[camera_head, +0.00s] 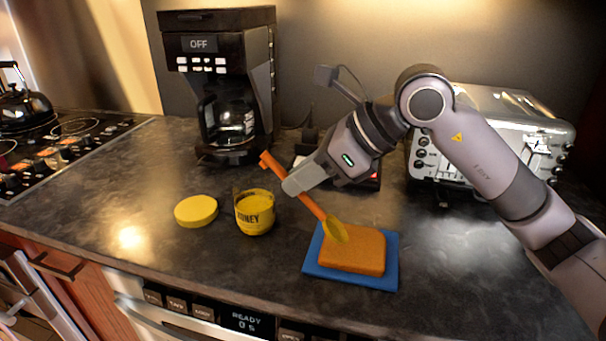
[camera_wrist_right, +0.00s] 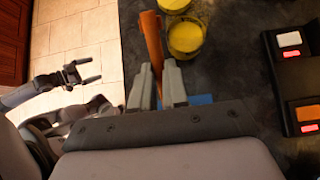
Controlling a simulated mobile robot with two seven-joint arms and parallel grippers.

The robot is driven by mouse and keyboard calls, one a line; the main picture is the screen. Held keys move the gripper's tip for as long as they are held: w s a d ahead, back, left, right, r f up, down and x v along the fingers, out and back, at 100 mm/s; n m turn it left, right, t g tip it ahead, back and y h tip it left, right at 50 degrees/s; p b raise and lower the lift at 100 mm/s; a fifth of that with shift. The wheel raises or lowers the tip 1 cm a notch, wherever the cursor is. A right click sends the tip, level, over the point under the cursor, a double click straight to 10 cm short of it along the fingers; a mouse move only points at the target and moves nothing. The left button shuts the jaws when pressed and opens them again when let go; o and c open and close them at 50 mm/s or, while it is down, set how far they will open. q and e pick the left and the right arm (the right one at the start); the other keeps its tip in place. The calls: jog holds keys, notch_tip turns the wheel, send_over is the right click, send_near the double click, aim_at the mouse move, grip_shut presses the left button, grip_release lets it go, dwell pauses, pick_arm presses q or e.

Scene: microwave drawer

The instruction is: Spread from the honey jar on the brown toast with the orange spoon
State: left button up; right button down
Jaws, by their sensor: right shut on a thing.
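My right gripper (camera_head: 292,186) is shut on the orange spoon (camera_head: 313,207), which slants down to the right. The spoon's yellow-coated bowl (camera_head: 336,231) is at the back left edge of the brown toast (camera_head: 358,251); I cannot tell whether it touches. The toast lies flat on a blue board (camera_head: 390,272). The open honey jar (camera_head: 255,215) stands upright left of the gripper, yellow inside. In the right wrist view, the spoon (camera_wrist_right: 152,40) runs between the fingers beside the jar (camera_wrist_right: 187,42). My left gripper (camera_wrist_right: 82,73) shows there, open and empty, over the floor.
A yellow lid (camera_head: 196,211) lies left of the jar. A coffee maker (camera_head: 225,100) stands behind them, and a toaster (camera_head: 490,140) at the back right. A black device with lit red parts (camera_wrist_right: 300,80) is behind my right gripper. The counter's front left is clear.

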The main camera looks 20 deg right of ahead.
aim_at(314, 201)
jog(key=shift+f+b, duration=1.2)
jog(key=shift+f, duration=0.05)
dwell(1.0)
jog(key=shift+r, duration=0.1)
dwell(0.3)
jog(key=shift+d+b, duration=0.1)
jog(key=shift+b, duration=0.2)
jog(key=shift+s+d+f+b, duration=0.2)
jog(key=shift+s+d+b, duration=0.35)
jog(key=shift+s+d, duration=0.4)
jog(key=shift+d, duration=0.25)
